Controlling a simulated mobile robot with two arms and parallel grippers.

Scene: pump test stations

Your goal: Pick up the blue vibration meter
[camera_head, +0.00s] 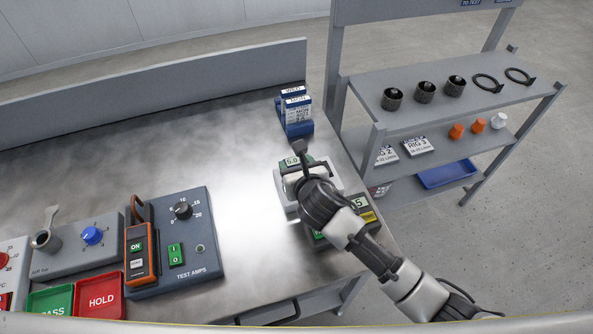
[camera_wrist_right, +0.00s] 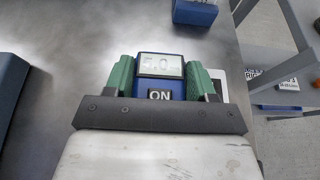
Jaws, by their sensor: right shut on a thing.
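The blue vibration meter (camera_wrist_right: 162,68) shows in the right wrist view, with a pale display reading about 5.0 and an ON button below it. My right gripper (camera_wrist_right: 160,80) is shut on it, one green finger against each side. In the head view, the meter's display (camera_head: 292,162) shows just past my right gripper (camera_head: 298,166), over the right part of the bench; the wrist and fingers hide most of its body. I cannot tell whether it touches the bench. My left gripper is not in view.
A blue holder with cards (camera_head: 296,112) stands behind. The TEST AMPS box (camera_head: 195,250) with an orange clamp meter (camera_head: 139,252) stands left. A grey shelf (camera_head: 440,82) is beyond the bench's right edge.

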